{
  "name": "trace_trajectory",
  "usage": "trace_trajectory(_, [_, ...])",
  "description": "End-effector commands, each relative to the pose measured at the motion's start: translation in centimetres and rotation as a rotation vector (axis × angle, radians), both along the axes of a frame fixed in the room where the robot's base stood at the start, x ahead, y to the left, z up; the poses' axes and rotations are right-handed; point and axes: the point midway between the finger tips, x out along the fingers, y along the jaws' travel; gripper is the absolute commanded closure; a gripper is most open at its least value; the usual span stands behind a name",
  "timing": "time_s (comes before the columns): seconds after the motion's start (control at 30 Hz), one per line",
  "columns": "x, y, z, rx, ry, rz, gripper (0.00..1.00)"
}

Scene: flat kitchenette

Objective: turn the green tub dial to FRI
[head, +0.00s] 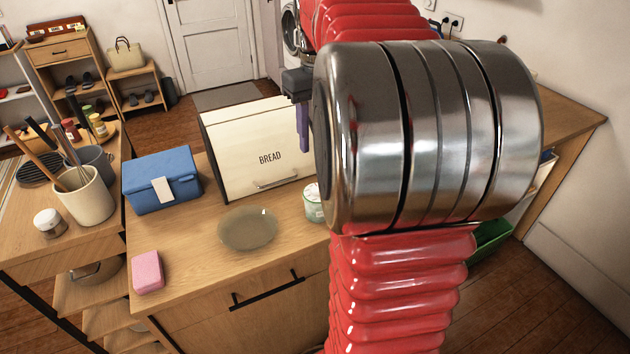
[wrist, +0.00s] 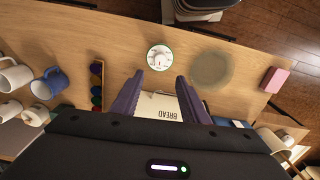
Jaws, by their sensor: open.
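The green tub (head: 313,203) stands on the wooden counter in front of the bread box, partly hidden by my arm in the head view. In the wrist view the green tub (wrist: 159,58) shows from above as a round white dial face with a green rim. Marks on the dial are too small to read. My gripper (wrist: 160,79) is open and empty, its two purple fingers apart, with the tub beyond the fingertips in the picture. In the head view one purple finger of my gripper (head: 303,128) shows beside the bread box; the rest is hidden.
The cream bread box (head: 235,160) stands behind the tub. A glass plate (head: 248,229) lies left of the tub, with a pink sponge (head: 147,272) and blue box (head: 162,180) further left. Mugs (wrist: 49,83) and a rack of coloured items (wrist: 97,85) show in the wrist view.

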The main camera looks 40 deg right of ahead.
Motion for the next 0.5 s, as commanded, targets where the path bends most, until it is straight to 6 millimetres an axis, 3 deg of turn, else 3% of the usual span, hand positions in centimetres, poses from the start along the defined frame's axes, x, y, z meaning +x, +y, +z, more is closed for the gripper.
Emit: trace_trajectory(0.5, [-0.1,0.0,-7.3,0.002,0.003,0.0,0.59])
